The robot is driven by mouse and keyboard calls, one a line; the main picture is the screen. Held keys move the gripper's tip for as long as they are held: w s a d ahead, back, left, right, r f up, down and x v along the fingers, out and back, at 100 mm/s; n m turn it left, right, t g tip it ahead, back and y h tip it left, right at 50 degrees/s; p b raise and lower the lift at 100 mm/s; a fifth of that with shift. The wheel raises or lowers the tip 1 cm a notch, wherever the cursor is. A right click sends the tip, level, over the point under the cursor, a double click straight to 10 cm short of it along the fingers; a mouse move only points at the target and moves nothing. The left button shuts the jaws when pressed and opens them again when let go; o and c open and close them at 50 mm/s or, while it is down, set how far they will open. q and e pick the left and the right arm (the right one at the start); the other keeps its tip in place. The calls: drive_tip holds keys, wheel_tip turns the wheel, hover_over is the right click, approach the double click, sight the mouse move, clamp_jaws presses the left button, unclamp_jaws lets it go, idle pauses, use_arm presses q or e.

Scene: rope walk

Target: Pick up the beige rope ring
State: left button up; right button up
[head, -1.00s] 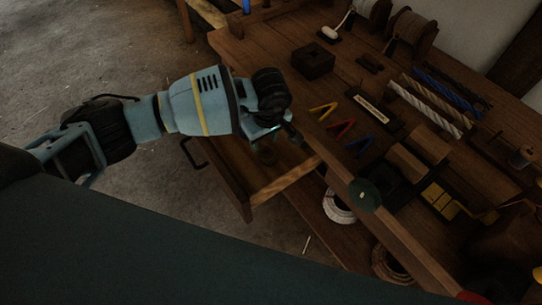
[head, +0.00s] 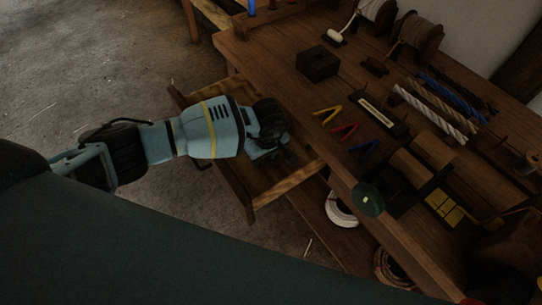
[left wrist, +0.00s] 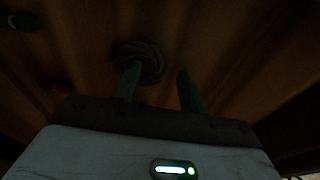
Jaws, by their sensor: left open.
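A coiled rope ring (left wrist: 150,58) lies on the wooden drawer floor in the left wrist view. It is dim there and looks grey-brown, so I cannot confirm the beige colour. My left gripper (head: 284,156) is lowered into the open drawer (head: 289,184) in the head view and hides the ring there. In the left wrist view the two fingers of the gripper (left wrist: 157,72) are apart, with nothing held between them. The left finger overlaps the ring's lower edge in the picture; I cannot tell whether they touch. My right gripper is not in view.
The workbench (head: 300,100) stands right of the drawer, with a dark block (head: 318,64), coloured V-shaped pieces (head: 345,131) and twisted ropes (head: 430,113) on it. A white coil (head: 341,208) sits below. A small dark object (left wrist: 24,20) shows at upper left in the wrist view.

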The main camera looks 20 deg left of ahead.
sight(265, 160)
use_arm(q)
clamp_jaws()
idle(0.3)
wheel_tip(265, 160, up, 10)
idle(0.5)
drive_tip(key=shift+r, duration=0.1)
